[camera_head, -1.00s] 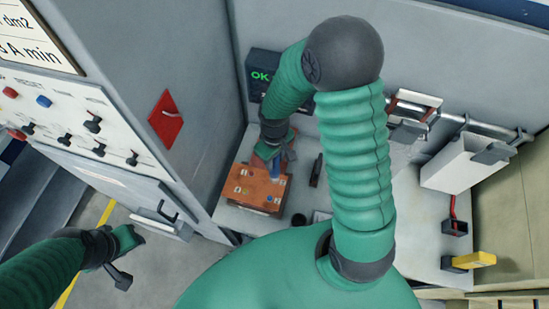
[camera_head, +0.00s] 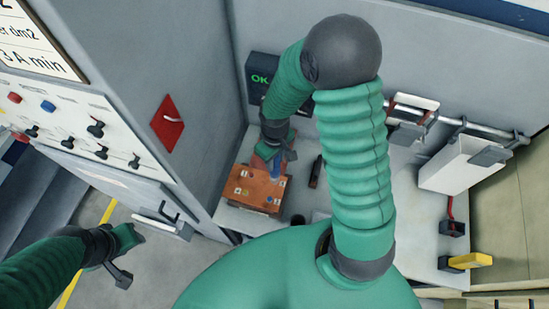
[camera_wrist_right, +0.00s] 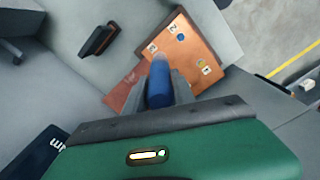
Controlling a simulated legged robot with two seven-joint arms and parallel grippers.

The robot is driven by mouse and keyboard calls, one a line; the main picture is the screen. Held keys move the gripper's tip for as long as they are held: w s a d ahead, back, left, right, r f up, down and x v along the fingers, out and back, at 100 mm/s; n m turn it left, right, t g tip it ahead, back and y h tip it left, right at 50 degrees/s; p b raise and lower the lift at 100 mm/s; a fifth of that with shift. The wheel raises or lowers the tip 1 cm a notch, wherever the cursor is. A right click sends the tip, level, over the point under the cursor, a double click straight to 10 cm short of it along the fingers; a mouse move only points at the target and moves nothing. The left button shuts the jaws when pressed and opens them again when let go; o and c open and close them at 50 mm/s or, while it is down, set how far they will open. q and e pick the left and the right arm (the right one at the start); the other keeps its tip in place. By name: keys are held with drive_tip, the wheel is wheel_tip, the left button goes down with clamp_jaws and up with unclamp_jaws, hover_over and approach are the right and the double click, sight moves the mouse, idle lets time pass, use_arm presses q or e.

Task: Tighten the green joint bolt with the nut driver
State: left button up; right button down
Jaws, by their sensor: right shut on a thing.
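My right gripper (camera_head: 277,155) is over the far part of a copper-coloured block (camera_head: 252,190) on the bench. In the right wrist view its two grey fingers (camera_wrist_right: 159,92) are shut on the blue handle of the nut driver (camera_wrist_right: 158,82). The driver points toward the block (camera_wrist_right: 205,55); I cannot tell whether its tip touches a bolt. The block's face shows pale numbered labels and a blue round spot (camera_wrist_right: 181,37). No green joint bolt can be made out; the driver and fingers cover part of the block. My left gripper (camera_head: 128,258) hangs over the floor at lower left, its jaws unclear.
A dark display box (camera_head: 262,82) reading OK stands behind the block. A black tool (camera_head: 316,171) and a small dark cup (camera_head: 298,220) are beside it. A grey cabinet with a switch panel (camera_head: 75,125) rises at left. A yellow-ended item (camera_head: 470,260) lies at right.

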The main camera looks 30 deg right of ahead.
drive_tip(key=shift+r+p, duration=1.95)
drive_tip(key=shift+r, duration=0.4)
drive_tip(key=shift+d, duration=0.1)
